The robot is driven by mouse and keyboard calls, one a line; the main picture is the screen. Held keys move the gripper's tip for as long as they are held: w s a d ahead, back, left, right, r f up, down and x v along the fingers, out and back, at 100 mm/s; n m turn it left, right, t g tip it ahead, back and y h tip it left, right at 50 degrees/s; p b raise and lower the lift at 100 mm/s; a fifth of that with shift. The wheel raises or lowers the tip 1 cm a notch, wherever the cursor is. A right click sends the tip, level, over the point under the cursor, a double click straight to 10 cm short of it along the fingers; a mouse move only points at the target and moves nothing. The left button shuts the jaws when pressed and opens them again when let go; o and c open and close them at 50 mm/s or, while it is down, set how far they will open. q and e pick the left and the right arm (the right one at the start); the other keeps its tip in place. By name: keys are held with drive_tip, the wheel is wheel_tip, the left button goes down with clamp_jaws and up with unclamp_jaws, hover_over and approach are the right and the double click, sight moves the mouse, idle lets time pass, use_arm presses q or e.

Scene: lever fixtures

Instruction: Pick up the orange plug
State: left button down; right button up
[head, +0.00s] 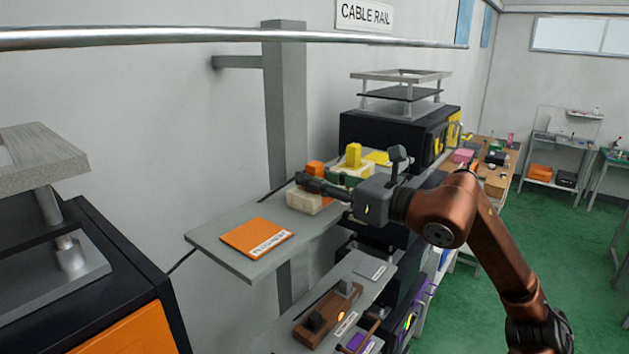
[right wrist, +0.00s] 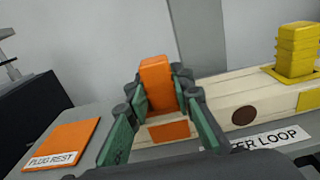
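The orange plug (right wrist: 157,82) stands upright at a pale block with an orange patch (right wrist: 170,131). In the head view the orange plug (head: 315,168) shows just above my right gripper's fingers. My right gripper (right wrist: 160,100) has its green pads on both sides of the plug and appears shut on it. In the head view my right gripper (head: 312,184) reaches in from the right, over the shelf. The plug's lower part is partly hidden by the fingers. My left gripper is not in view.
A flat orange "PLUG REST" pad (head: 257,237) lies on the grey shelf (head: 212,239), left of the block. A yellow plug (right wrist: 296,48) stands to the right of the orange one. A lower shelf holds a wooden lever fixture (head: 328,318). A metal rail (head: 200,36) runs above.

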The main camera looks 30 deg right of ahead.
clamp_jaws()
drive_tip(key=shift+r, duration=0.15)
